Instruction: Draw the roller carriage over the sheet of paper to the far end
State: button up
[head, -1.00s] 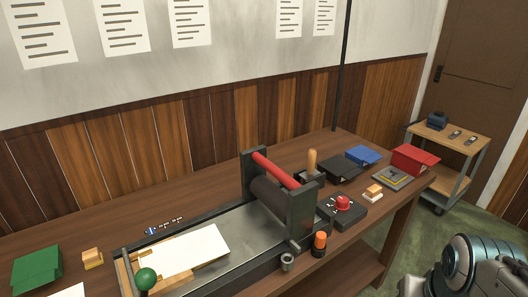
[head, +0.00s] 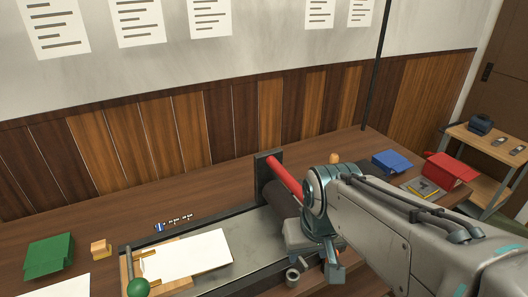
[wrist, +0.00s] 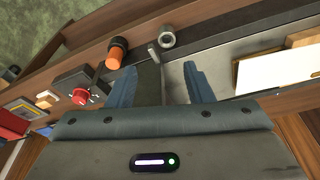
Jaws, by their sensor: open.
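The roller carriage has a red bar (head: 284,177) above a dark roller (head: 282,200) between dark uprights. It stands across the right part of the metal bed (head: 248,238); my arm hides its near side in the head view. The white sheet of paper (head: 185,256) lies on the bed left of the carriage, and its edge shows in the wrist view (wrist: 275,72). My gripper (head: 322,262) is over the carriage's near side. In the wrist view its blue fingers (wrist: 160,72) are apart, with a dark part of the press between or below them; I cannot tell contact.
A green knob (head: 138,288) is at the bed's left end. A metal ring (wrist: 167,37), an orange-capped jar (wrist: 117,52) and a red-button box (wrist: 80,94) lie near the front edge. Blue (head: 391,162) and red (head: 450,168) boxes stand at the right.

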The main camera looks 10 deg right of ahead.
notch_tip(320, 180, up, 7)
jog(key=w+p, duration=0.3)
jog(key=n+g+h, duration=0.2)
jog(key=n, duration=0.2)
send_near(287, 176)
jog(key=f, duration=0.3)
jog(key=d+f, duration=0.1)
jog(key=f, duration=0.5)
jog(key=shift+w+d, duration=0.35)
jog(key=shift+d, duration=0.05)
grip_shut()
jog(key=shift+a, duration=0.1)
